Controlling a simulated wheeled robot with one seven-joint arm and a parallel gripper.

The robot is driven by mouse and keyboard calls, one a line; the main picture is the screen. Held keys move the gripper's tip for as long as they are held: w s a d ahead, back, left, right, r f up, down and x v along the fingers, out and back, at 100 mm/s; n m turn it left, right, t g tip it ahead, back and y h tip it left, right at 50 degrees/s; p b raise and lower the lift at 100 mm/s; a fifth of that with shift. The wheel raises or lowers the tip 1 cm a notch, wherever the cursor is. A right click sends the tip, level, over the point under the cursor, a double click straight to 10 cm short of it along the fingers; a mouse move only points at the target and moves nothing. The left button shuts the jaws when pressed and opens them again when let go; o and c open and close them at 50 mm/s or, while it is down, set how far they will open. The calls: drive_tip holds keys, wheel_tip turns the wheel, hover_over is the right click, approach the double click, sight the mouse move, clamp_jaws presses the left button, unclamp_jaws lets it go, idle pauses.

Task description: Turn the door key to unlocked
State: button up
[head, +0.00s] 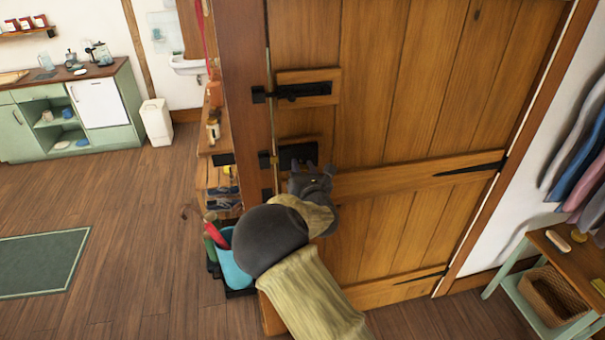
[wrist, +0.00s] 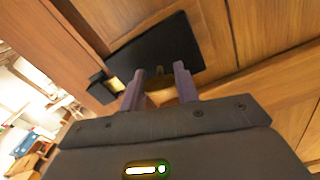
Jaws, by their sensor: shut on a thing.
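The wooden door (head: 385,90) fills the middle and right of the head view. Its black lock plate (head: 300,152) sits near the left edge and also shows in the wrist view (wrist: 155,48). My gripper (head: 318,170) is at the plate's lower part. In the wrist view its two fingers (wrist: 159,82) reach to the plate, shut on the small brass-coloured door key (wrist: 160,91) between them. The fingers partly hide the key, and its exact angle is hard to tell. In the head view my gripper hides the key.
A black bolt (head: 303,90) is mounted above the lock. A brown door post (head: 243,100) stands close on the left. A blue bin (head: 235,272) is on the floor left of my arm. A side table (head: 570,265) and hanging clothes (head: 570,145) are on the right.

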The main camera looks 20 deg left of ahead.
drive_tip(key=m+b, duration=0.4)
drive_tip(key=b, duration=0.1)
drive_tip(key=shift+f, duration=0.25)
drive_tip(key=m+b, duration=0.4)
drive_tip(key=shift+b, duration=0.4)
drive_tip(key=m+b, duration=0.4)
drive_tip(key=b, duration=0.1)
drive_tip(key=shift+m, duration=0.3)
drive_tip(key=m+b, duration=0.4)
drive_tip(key=shift+d+m, duration=0.1)
drive_tip(key=shift+m, duration=0.2)
drive_tip(key=m+b, duration=0.3)
drive_tip(key=shift+m, duration=0.3)
drive_tip(key=m+b, duration=0.3)
drive_tip(key=m, duration=0.1)
drive_tip(key=shift+m, duration=0.3)
drive_tip(key=m+b, duration=0.3)
drive_tip(key=m, duration=0.1)
drive_tip(key=shift+m+b, duration=0.5)
drive_tip(key=shift+m, duration=1.2)
drive_tip(key=shift+r, duration=0.1)
